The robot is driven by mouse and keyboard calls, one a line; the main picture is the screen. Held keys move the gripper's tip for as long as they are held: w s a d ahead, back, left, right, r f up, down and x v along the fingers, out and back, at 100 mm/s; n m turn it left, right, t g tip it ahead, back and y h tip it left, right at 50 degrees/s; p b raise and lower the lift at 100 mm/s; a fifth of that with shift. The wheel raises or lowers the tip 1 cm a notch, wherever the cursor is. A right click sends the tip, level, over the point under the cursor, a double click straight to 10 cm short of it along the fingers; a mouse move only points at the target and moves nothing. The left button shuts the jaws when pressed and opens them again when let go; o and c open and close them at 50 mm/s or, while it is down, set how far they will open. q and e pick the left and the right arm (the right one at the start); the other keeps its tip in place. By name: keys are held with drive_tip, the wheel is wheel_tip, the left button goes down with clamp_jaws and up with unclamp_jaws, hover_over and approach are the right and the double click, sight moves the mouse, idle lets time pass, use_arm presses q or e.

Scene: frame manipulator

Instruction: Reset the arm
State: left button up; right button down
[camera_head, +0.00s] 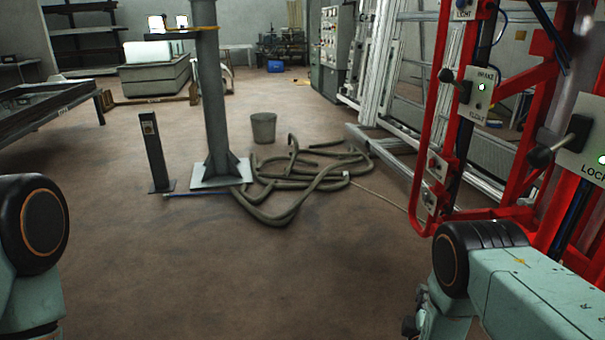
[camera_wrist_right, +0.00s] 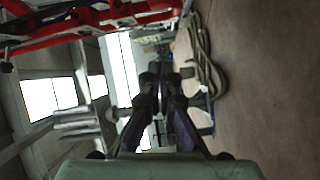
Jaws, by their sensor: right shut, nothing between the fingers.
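My right arm shows at the lower right of the head view, beside the red frame (camera_head: 446,110). The right gripper itself is mostly hidden there behind the arm. In the right wrist view, the right gripper (camera_wrist_right: 166,72) has its two dark fingers together at the tips, with nothing between them. The red frame also shows in the right wrist view (camera_wrist_right: 90,22), along the top left and apart from the fingers. Part of my left arm stands at the lower left of the head view. The left gripper is out of view.
The red frame carries control boxes with black levers (camera_head: 455,82). A grey post (camera_head: 208,100) stands ahead, with a loose hose (camera_head: 290,205) on the floor beside it. A bucket (camera_head: 263,127) stands behind. The near floor is clear.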

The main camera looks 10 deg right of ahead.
drive_tip(key=s+a+f+m+g+y, duration=0.2)
drive_tip(key=s+a+f+m+g, duration=0.15)
drive_tip(key=s, duration=0.25)
drive_tip(key=s+a+f+m+g+y+p, duration=0.1)
drive_tip(key=s+a+f+m+g, duration=0.1)
drive_tip(key=s+f, duration=0.3)
drive_tip(key=s+a+f+m+g+y, duration=0.2)
drive_tip(key=s+a+f+m+g, duration=0.1)
drive_tip(key=s, duration=0.4)
drive_tip(key=s+a+r+m+g+y+p, duration=0.1)
drive_tip(key=s+a+r+g, duration=0.15)
drive_tip(key=s, duration=0.45)
drive_tip(key=s+a+r+m+g+y+p, duration=0.1)
drive_tip(key=s+a+m+g, duration=0.15)
drive_tip(key=s, duration=0.45)
drive_tip(key=s+a+r+g+p, duration=0.2)
drive_tip(key=s+r, duration=0.3)
drive_tip(key=r, duration=0.3)
drive_tip(key=shift+s+n+y, duration=0.3)
drive_tip(key=shift+s+n, duration=0.1)
